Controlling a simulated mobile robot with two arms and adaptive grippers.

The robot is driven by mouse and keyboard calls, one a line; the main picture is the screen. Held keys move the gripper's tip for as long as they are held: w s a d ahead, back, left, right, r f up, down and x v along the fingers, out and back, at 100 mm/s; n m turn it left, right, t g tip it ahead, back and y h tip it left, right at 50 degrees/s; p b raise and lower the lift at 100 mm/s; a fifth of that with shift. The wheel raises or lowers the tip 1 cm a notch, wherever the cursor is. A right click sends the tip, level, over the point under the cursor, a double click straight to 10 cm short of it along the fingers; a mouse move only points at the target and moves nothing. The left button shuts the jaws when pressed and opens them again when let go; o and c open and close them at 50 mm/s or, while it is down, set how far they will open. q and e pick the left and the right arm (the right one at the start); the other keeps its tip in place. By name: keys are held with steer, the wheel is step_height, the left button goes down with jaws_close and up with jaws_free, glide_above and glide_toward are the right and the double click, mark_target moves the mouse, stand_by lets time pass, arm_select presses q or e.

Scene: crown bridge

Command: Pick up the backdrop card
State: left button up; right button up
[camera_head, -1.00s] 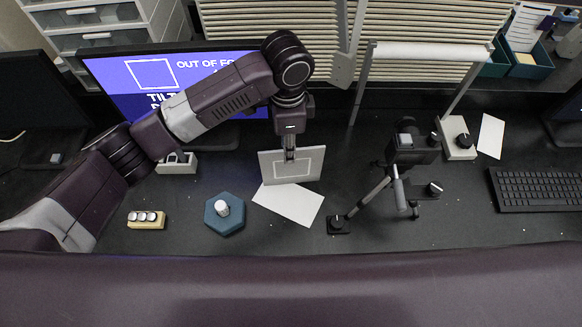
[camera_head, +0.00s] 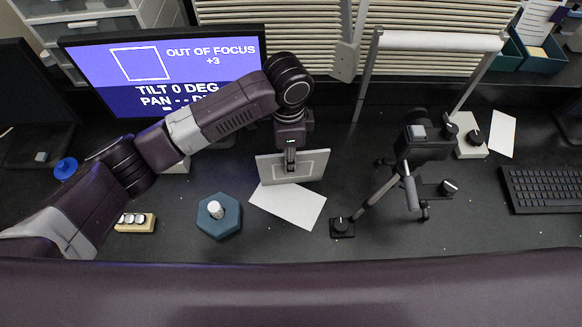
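A grey card with a white outlined rectangle (camera_head: 309,166), which looks like the backdrop card, stands tilted on the dark desk, behind a flat white sheet (camera_head: 289,206). My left gripper (camera_head: 291,164) reaches down from above, and its fingers overlap the middle of the card's top edge. The fingers look narrow and close together, but whether they are shut on the card cannot be told. The card's foot seems to be at the back edge of the sheet. My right gripper is not in view.
A camera on a small tripod (camera_head: 420,149) stands right of the card. A blue hexagonal base with a white knob (camera_head: 219,215) is at left front. A monitor (camera_head: 160,75) is behind my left arm; a keyboard (camera_head: 544,187) is at right. The desk front is fairly clear.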

arm_select(q)
steer(key=f, duration=0.1)
steer(key=f+p, duration=0.1)
steer(key=f, duration=0.3)
steer(key=shift+d+f, duration=0.1)
steer(key=shift+d, duration=0.25)
jaws_close()
